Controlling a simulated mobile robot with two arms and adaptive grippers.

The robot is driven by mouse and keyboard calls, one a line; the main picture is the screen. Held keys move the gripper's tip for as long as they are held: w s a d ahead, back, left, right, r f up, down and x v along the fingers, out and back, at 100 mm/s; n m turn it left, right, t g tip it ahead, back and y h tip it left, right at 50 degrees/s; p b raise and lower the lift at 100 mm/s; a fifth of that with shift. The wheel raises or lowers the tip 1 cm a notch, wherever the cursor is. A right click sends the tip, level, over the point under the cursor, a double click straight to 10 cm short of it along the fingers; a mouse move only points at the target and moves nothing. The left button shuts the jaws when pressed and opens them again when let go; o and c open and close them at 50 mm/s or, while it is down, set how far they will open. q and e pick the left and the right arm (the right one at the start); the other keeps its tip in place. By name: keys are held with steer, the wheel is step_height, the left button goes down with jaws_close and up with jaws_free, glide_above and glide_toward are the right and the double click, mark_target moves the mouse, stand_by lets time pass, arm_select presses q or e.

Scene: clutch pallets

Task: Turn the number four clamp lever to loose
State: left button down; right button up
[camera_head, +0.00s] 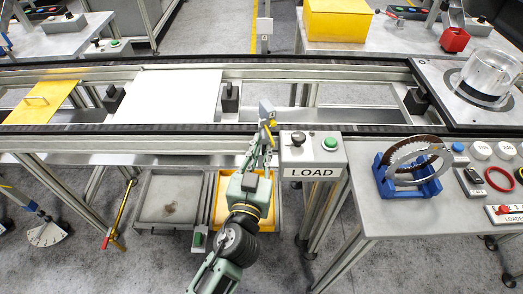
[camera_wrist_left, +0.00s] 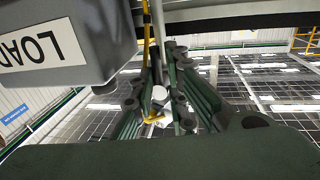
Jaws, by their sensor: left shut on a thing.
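My left gripper (camera_head: 264,150) reaches up to the front rail of the conveyor, just left of the LOAD box. Its fingers are shut on a slim lever with yellow parts (camera_head: 270,128), beneath a small grey plate (camera_head: 266,110). In the left wrist view the gripper (camera_wrist_left: 160,100) has its green fingers on both sides of a white, rounded piece (camera_wrist_left: 159,94), with a yellow rod (camera_wrist_left: 146,12) above it. The fingers hide much of the lever. I cannot read a number or a loose mark on it. My right gripper is not in view.
The LOAD box (camera_head: 313,154), with a black knob and green button, stands close right of the gripper; it also shows in the left wrist view (camera_wrist_left: 60,45). A white plate (camera_head: 168,96) lies on the conveyor. Grey (camera_head: 152,222) and yellow (camera_head: 268,222) trays sit below.

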arm_select(q)
steer(key=shift+r+m+p, duration=0.2)
steer(key=shift+m+p, duration=0.45)
steer(key=shift+m, duration=0.15)
steer(key=shift+s+a+r+m+g+y+p, duration=0.15)
steer(key=shift+m+g+y+p, duration=0.25)
steer(key=shift+m+p, duration=1.35)
steer(key=shift+a+r+m+g+y+p, duration=0.25)
steer(key=shift+m+y+p, duration=0.55)
steer(key=shift+m, duration=1.6)
steer(key=shift+s+a+r+m+g+y+p, duration=0.1)
steer(key=shift+a+r+m+g+y+p, duration=0.2)
steer(key=shift+m+p, duration=1.55)
steer(key=shift+d+f+m, duration=0.1)
steer(key=shift+f+m, duration=0.05)
steer(key=shift+m, duration=0.15)
steer(key=c, duration=1.9)
jaws_free()
steer(key=shift+c, duration=0.2)
steer(key=shift+o, duration=0.5)
steer(key=shift+w, duration=0.1)
steer(key=shift+r, duration=0.2)
